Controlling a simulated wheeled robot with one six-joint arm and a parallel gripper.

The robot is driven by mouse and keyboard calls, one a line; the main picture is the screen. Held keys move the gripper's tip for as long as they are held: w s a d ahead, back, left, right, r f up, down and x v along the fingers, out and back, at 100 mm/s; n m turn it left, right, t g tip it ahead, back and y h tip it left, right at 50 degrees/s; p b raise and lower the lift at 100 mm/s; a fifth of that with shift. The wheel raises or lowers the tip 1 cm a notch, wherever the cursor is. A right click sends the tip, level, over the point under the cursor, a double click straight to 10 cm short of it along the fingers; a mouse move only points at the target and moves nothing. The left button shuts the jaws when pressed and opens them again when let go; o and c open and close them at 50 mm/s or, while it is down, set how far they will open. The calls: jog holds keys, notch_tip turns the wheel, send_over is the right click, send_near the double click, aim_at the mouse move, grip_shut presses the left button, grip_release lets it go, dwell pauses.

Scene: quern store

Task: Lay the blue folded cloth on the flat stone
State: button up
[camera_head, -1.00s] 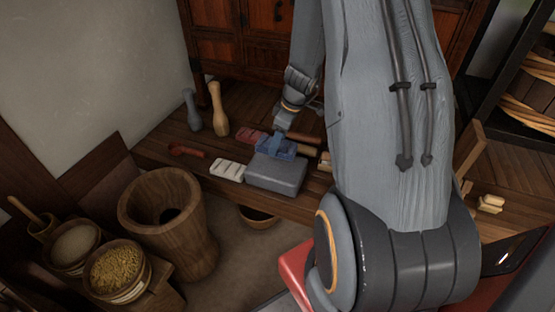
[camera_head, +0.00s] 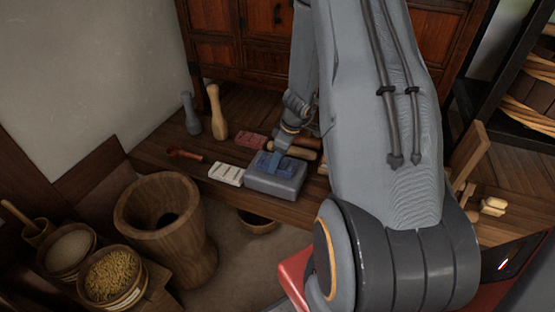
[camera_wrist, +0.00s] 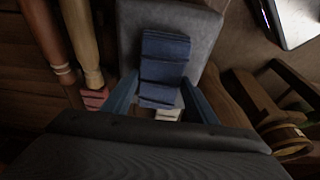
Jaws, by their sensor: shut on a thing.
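The blue folded cloth (camera_head: 276,160) lies over the top of the flat stone (camera_head: 275,186), a grey block on the low wooden bench. In the wrist view the cloth (camera_wrist: 164,62) is between my two fingers, with the grey stone (camera_wrist: 203,28) right under or behind it. My gripper (camera_wrist: 160,82) is shut on the cloth's near part. In the head view my gripper (camera_head: 281,149) reaches down to the cloth from behind. Whether the cloth's whole underside touches the stone I cannot tell.
A white folded cloth (camera_head: 226,174) lies left of the stone, and a red one (camera_head: 250,140) behind it. A red spoon-like tool (camera_head: 184,154) and two pestles (camera_head: 217,112) are farther left. A wooden mortar (camera_head: 165,230) stands on the floor in front.

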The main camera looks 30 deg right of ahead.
jog(key=o, duration=1.1)
jog(key=shift+r+p, duration=0.15)
jog(key=shift+p, duration=0.15)
jog(key=p+v, duration=0.1)
jog(key=v, duration=1.1)
jog(key=s+a+r+m+g, duration=0.1)
jog(key=s+a+r+m, duration=0.3)
jog(key=a+r, duration=0.8)
jog(key=s+a+r+m, duration=0.1)
jog(key=s+a+r, duration=0.1)
jog(key=s+a, duration=0.3)
jog(key=s+a+r+m+g+h, duration=0.1)
jog(key=s+a, duration=0.4)
jog(key=s, duration=0.5)
jog(key=shift+r+m+g+h, duration=0.3)
jog(key=shift+r+m, duration=0.3)
jog(key=shift+r, duration=0.25)
jog(key=shift+a+p, duration=0.1)
jog(key=shift+p, duration=0.2)
